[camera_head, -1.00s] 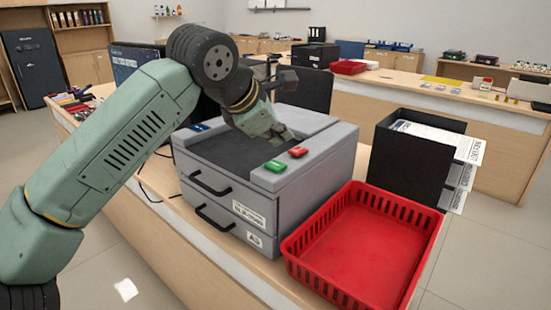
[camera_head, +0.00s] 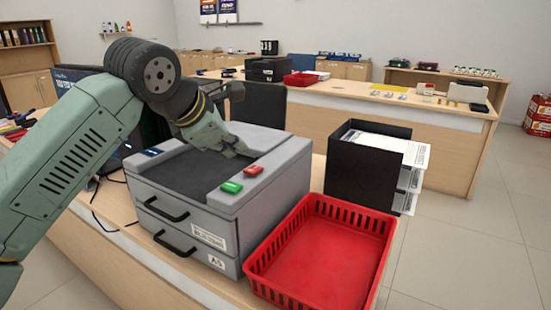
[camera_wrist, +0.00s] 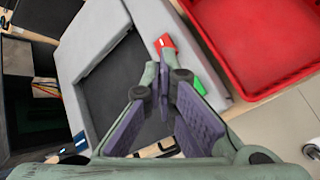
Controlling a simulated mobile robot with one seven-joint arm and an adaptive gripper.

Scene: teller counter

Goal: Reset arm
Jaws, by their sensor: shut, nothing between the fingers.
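My gripper (camera_head: 238,150) is over the back right part of a grey two-drawer machine (camera_head: 225,235) on the counter. In the wrist view my gripper (camera_wrist: 165,88) shows two purple-padded fingers, shut with nothing between them, over the machine's dark recessed top (camera_wrist: 112,85). A green button (camera_head: 231,187) and a red button (camera_head: 253,170) sit on the machine's right rim, in front of and beside the fingers. The red button also shows in the wrist view (camera_wrist: 163,43). Whether the fingertips touch the machine I cannot tell.
An empty red basket (camera_head: 320,255) stands right of the machine. A black file holder (camera_head: 365,168) with papers is behind the basket. A monitor (camera_head: 72,78) and cables are at the left. A second counter (camera_head: 340,110) runs along the back. Open floor lies at the right.

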